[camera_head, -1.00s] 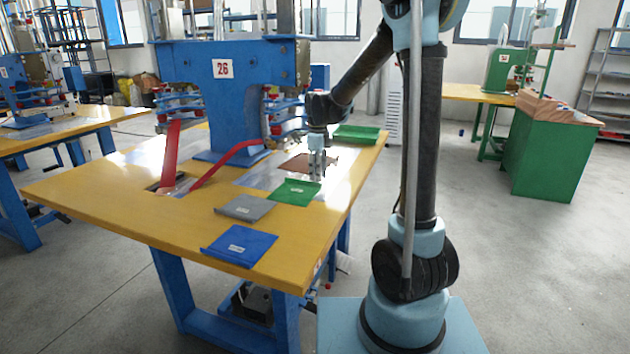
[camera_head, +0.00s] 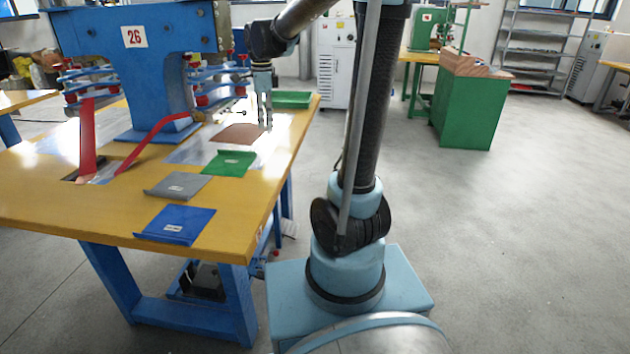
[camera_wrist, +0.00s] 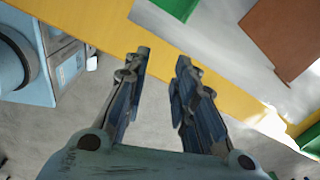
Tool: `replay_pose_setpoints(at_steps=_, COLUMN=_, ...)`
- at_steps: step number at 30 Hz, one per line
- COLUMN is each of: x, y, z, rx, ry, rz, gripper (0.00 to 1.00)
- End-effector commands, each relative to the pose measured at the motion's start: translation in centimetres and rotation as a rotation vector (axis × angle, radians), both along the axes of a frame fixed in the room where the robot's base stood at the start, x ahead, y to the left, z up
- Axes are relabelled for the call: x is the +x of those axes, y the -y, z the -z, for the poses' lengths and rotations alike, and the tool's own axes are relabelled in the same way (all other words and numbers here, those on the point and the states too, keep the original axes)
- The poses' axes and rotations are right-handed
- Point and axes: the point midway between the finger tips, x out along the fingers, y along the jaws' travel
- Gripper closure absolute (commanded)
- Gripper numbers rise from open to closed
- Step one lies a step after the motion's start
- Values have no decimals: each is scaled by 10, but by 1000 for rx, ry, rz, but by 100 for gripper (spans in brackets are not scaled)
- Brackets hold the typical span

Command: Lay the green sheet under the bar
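The green sheet (camera_head: 229,164) lies flat on the yellow table, between a grey sheet and a brown sheet; a corner of it shows at the top of the wrist view (camera_wrist: 178,8). My gripper (camera_head: 265,126) is behind and right of it, by the table's right edge, apart from it. In the wrist view its two fingers (camera_wrist: 163,60) are spread with nothing between them. The blue press (camera_head: 130,55) marked 26 stands at the table's back left, with blue and red clamp parts (camera_head: 220,88) at its side. I cannot clearly make out which part is the bar.
A brown sheet (camera_head: 238,134) lies behind the green one. A grey sheet (camera_head: 178,186) and a blue sheet (camera_head: 175,224) lie nearer the front. A green tray (camera_head: 291,96) is at the back right corner. Red strips (camera_head: 87,140) rise at the left. Floor right of the table (camera_head: 480,230) is clear.

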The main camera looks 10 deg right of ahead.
Motion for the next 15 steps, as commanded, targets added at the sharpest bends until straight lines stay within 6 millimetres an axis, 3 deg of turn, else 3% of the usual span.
replay_pose_setpoints(at_steps=6, x=-57, y=49, z=4, rx=-7, ry=36, rz=-300, gripper=75)
replay_pose_setpoints(at_steps=15, x=-132, y=100, z=28, rx=-39, ry=83, rz=-721, gripper=75)
